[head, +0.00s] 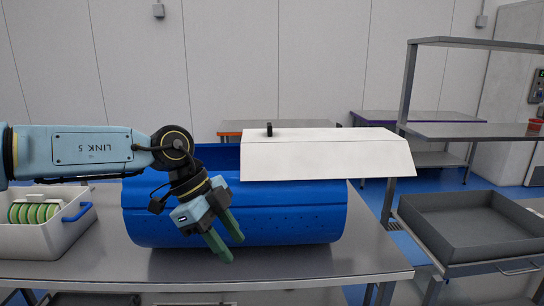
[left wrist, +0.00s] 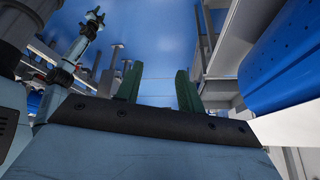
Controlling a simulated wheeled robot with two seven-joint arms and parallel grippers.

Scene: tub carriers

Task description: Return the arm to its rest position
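My left gripper (head: 226,248) reaches in from the left in the head view, in front of a large blue tub (head: 290,222). Its two green fingers point down and stand apart with nothing between them. They also show apart and empty in the left wrist view (left wrist: 157,88), where the blue tub (left wrist: 288,60) is at the right. In the head view I cannot tell whether the gripper touches the tub.
The tub stands on a grey metal table (head: 370,262) with a white slanted cover (head: 325,158) over its right part. A white bin (head: 60,232) with a blue handle and green discs (head: 33,213) is at left. A grey tray (head: 470,225) is at right.

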